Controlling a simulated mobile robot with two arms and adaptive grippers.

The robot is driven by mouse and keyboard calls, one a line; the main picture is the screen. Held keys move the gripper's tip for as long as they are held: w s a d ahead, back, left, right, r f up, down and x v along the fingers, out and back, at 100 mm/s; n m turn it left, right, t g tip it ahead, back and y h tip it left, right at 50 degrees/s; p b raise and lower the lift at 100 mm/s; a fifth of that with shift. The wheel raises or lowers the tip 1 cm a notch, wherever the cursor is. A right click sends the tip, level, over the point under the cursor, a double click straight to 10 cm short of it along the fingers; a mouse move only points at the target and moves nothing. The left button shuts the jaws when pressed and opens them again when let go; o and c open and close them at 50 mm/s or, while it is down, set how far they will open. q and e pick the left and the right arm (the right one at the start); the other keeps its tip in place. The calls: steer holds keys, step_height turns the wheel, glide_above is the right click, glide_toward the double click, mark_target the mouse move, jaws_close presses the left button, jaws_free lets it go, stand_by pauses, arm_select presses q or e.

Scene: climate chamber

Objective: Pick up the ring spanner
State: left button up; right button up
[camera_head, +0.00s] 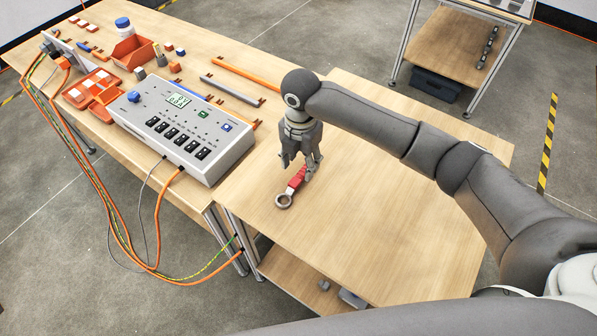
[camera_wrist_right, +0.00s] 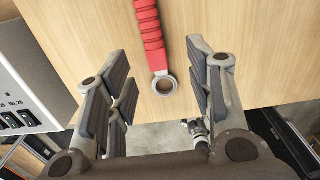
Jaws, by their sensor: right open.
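The ring spanner (camera_head: 284,200) lies on the bare wooden table, with a red grip and a grey metal ring at the end nearer to me. My right gripper (camera_head: 299,166) points down over its red grip and hides part of it. In the right wrist view the spanner (camera_wrist_right: 152,38) runs between the two open finger pairs of my right gripper (camera_wrist_right: 158,78), with its ring low between them. The fingers stand apart from it on both sides, and nothing is held. My left gripper is not in view.
A grey control box (camera_head: 180,128) with switches stands left of my right gripper on the adjoining bench. Orange cables (camera_head: 97,217) hang off that bench. Orange bins (camera_head: 133,52) and several small parts lie further back. The table (camera_head: 385,215) right of the spanner is clear.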

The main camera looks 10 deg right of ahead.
mark_target(299, 176)
steer(key=shift+s+f, duration=0.2)
steer(key=shift+f, duration=0.25)
steer(key=shift+w+a+f, duration=0.1)
steer(key=shift+w+f, duration=0.05)
steer(key=shift+f, duration=0.15)
steer(key=f+p, duration=0.1)
steer(key=f, duration=0.1)
steer(key=w+f+p, duration=0.1)
steer(key=f, duration=0.1)
steer(key=shift+f, duration=0.25)
steer(key=shift+s+f, duration=0.1)
steer(key=shift+f, duration=0.4)
steer(key=shift+c, duration=1.9)
steer(key=c, duration=0.5)
jaws_close()
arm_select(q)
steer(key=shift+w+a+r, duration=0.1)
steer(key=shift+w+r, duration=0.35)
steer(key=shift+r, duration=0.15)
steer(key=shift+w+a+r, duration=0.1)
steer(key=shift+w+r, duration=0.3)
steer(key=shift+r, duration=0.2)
